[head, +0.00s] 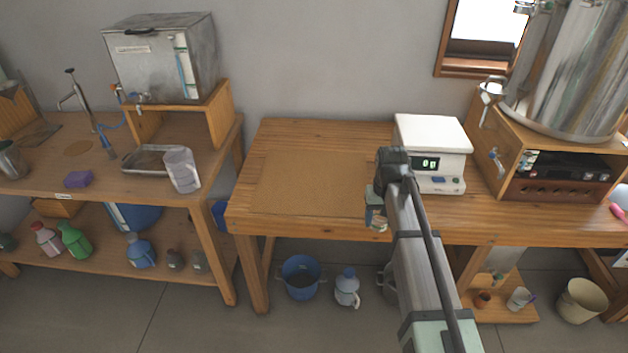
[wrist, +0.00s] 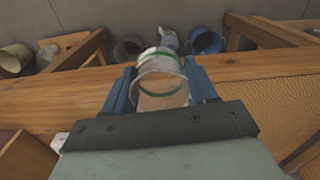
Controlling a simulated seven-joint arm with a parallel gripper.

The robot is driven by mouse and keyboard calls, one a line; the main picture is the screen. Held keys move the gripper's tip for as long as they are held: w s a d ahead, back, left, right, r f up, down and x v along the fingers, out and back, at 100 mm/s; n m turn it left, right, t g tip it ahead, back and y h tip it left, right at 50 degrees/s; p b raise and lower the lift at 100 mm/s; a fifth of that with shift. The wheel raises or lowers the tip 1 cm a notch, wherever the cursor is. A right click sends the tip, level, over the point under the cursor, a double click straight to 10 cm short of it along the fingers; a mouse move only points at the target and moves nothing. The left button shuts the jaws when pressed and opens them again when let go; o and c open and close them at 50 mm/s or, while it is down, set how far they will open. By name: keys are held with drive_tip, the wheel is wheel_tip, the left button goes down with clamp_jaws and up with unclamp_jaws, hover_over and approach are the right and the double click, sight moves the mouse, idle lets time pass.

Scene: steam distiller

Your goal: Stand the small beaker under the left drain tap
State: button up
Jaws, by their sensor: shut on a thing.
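My gripper (head: 377,200) is shut on the small beaker (head: 376,217), a clear glass with a green band, over the front part of the middle table, right of the cork mat. In the wrist view the beaker (wrist: 158,60) sits between the two blue fingers of my gripper (wrist: 160,90), its round mouth facing the camera; it looks empty. Small taps (head: 141,98) show low on the front of the grey metal box at the back left, above its wooden stand. I cannot tell for certain which one is the left drain tap. The beaker is well apart from them.
A metal tray (head: 143,160) and a clear jug (head: 182,172) stand before the box's stand (head: 222,125). A white scale (head: 433,135) stands right of my gripper, and a large steel tank (head: 565,75) farther right. The cork mat (head: 312,180) is bare. A gap separates the two tables.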

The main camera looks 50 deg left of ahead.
drive_tip(key=s+a+r, duration=0.1)
drive_tip(key=a+r, duration=0.1)
drive_tip(key=a, duration=0.8)
drive_tip(key=s+a+r, duration=0.1)
drive_tip(key=s+a, duration=0.1)
drive_tip(key=a, duration=0.7)
drive_tip(key=r+m, duration=0.2)
drive_tip(key=m, duration=0.3)
hover_over(321, 191)
drive_tip(key=shift+f, duration=5)
drive_tip(key=shift+f, duration=0.15)
drive_tip(key=o, duration=1)
drive_tip(key=shift+o, duration=0.2)
wheel_tip(321, 191, up, 12)
drive_tip(key=shift+r, duration=0.15)
